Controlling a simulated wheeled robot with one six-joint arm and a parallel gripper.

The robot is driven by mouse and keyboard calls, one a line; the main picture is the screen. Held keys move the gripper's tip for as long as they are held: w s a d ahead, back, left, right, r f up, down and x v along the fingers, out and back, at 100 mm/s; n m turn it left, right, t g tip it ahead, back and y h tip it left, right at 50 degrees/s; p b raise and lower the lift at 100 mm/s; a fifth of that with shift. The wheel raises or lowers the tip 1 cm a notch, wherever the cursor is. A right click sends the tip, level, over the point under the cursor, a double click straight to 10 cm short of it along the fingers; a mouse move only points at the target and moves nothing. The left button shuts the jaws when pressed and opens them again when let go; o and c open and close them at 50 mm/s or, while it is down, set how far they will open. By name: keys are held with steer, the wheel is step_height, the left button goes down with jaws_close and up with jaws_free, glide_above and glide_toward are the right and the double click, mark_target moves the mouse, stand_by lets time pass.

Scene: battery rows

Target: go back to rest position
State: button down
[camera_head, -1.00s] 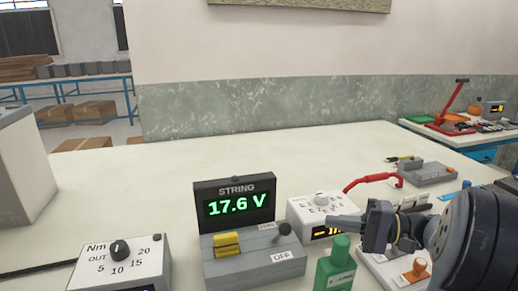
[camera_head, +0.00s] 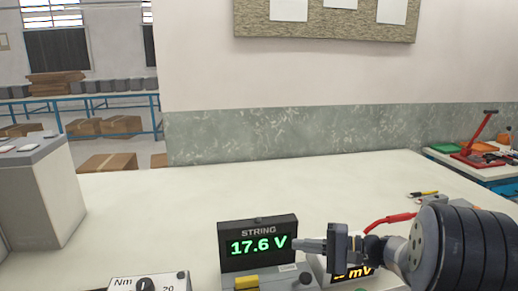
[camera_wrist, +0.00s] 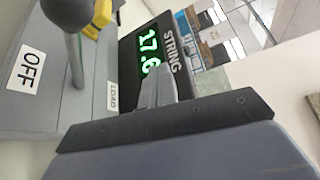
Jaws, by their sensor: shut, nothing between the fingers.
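My gripper (camera_head: 300,244) is at the lower right of the head view, pointing left. Its fingertips overlap the right edge of the black STRING display (camera_head: 257,243), which reads 17.6 V in green. In the wrist view the shut fingers (camera_wrist: 157,85) are in front of that display (camera_wrist: 150,50), with nothing between them. I cannot tell whether they touch it. The grey load box (camera_wrist: 40,70) below the display carries an OFF label, a yellow part (camera_head: 246,282) and a grey lever (camera_wrist: 73,45). An mV meter (camera_head: 350,272) is partly hidden behind my gripper.
A torque dial box (camera_head: 150,284) stands at the bottom left. A large grey battery case (camera_head: 45,195) is at the left. A red lead (camera_head: 390,219) lies behind my arm. The back of the white bench (camera_head: 290,185) is clear.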

steer(key=shift+w+a+f+m+g+h+p, duration=0.25)
steer(key=shift+w+m+p, duration=0.3)
steer(key=shift+p, duration=0.75)
steer(key=shift+w+f+m+g+h+p, duration=0.15)
steer(key=shift+w+m+g+h+p, duration=0.35)
steer(key=shift+p, duration=0.8)
steer(key=shift+w+t, duration=0.15)
steer(key=shift+t, duration=0.1)
steer(key=shift+f+y+b, duration=0.1)
steer(key=shift+y+b, duration=0.15)
steer(key=shift+b, duration=0.45)
